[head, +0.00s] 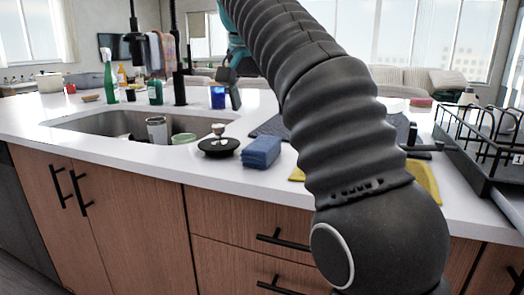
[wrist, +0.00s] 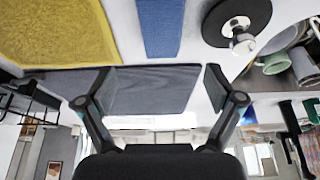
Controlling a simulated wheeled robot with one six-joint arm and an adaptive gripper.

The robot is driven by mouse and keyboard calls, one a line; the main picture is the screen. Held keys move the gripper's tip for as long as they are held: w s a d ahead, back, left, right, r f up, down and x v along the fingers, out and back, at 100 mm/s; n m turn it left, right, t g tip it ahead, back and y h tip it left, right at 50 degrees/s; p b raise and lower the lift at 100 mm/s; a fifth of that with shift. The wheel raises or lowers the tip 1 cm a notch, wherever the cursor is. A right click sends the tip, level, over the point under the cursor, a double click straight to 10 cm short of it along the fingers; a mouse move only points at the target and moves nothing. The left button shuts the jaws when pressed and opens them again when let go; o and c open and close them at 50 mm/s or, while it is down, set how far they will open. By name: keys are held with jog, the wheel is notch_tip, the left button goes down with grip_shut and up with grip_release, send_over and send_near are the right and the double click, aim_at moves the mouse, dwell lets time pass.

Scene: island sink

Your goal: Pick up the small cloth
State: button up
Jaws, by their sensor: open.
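A small folded blue cloth (head: 261,152) lies on the white counter, right of a black round dish. In the wrist view the blue cloth (wrist: 161,27) is at the top centre. A yellow cloth (head: 426,182) is partly hidden behind my arm; it also shows in the wrist view (wrist: 55,32), at upper left. My gripper (wrist: 160,78) is open and empty, its fingers wide apart, above the counter and apart from both cloths. In the head view my arm hides part of the counter.
The black dish (head: 218,146) holds a small pale object. The sink (head: 90,124), with a cup inside, lies to its left. A dark grey mat (head: 270,127) lies behind the blue cloth. A black dish rack (head: 470,150) stands at right.

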aim_at(263, 141)
jog(key=x, duration=0.5)
jog(key=shift+s, duration=0.1)
jog(key=shift+a+b+x, duration=0.15)
jog(key=shift+b+x, duration=0.1)
jog(key=shift+x, duration=1.15)
jog(key=shift+a+b+x, duration=0.1)
jog(key=shift+b+x, duration=0.1)
jog(key=shift+x, duration=1.2)
jog(key=shift+s+f, duration=0.1)
jog(key=shift+f, duration=0.25)
jog(key=c, duration=1.2)
